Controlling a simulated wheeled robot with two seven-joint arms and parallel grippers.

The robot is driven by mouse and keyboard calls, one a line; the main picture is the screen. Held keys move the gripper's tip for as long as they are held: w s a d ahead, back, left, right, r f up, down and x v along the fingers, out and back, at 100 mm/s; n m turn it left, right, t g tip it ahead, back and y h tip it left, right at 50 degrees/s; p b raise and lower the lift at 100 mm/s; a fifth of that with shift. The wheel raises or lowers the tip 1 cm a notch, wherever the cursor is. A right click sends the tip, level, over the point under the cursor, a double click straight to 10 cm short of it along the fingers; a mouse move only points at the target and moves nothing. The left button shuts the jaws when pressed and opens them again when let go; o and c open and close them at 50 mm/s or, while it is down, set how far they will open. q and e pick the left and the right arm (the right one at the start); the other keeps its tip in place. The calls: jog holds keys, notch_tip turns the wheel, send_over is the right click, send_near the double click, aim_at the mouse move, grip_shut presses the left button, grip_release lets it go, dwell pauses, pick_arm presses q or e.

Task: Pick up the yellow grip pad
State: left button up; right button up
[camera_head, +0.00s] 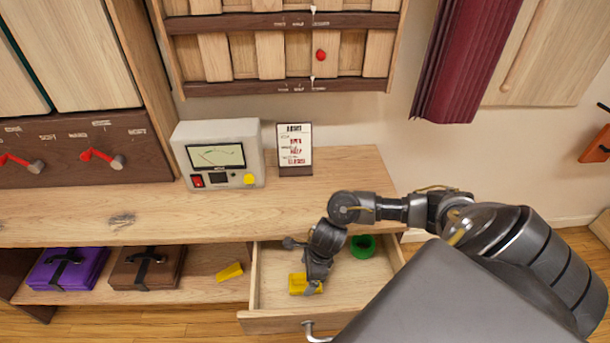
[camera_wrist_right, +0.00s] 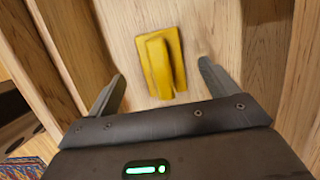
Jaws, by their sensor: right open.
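A yellow grip pad (camera_head: 298,284) lies on the floor of the open drawer (camera_head: 265,321), near its left front. In the wrist view the yellow pad (camera_wrist_right: 163,62) is a block with a raised ridge, lying on bare wood. My right gripper (camera_head: 313,287) reaches down into the drawer over the pad and partly hides it. In the wrist view its fingers (camera_wrist_right: 160,77) are spread apart, with the pad ahead between them and clear space on both sides. My left gripper is not in view.
A green ring-shaped object (camera_head: 362,247) lies at the drawer's back right. Another yellow piece (camera_head: 230,271) lies on the shelf left of the drawer, beside a brown case (camera_head: 148,268) and a purple case (camera_head: 68,268). The wooden counter (camera_head: 130,215) overhangs behind the drawer and holds a white device (camera_head: 219,153).

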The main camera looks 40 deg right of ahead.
aim_at(304, 280)
jog(key=x, duration=0.4)
jog(key=shift+w+f, duration=0.1)
jog(key=shift+f, duration=0.15)
jog(key=shift+c, duration=0.2)
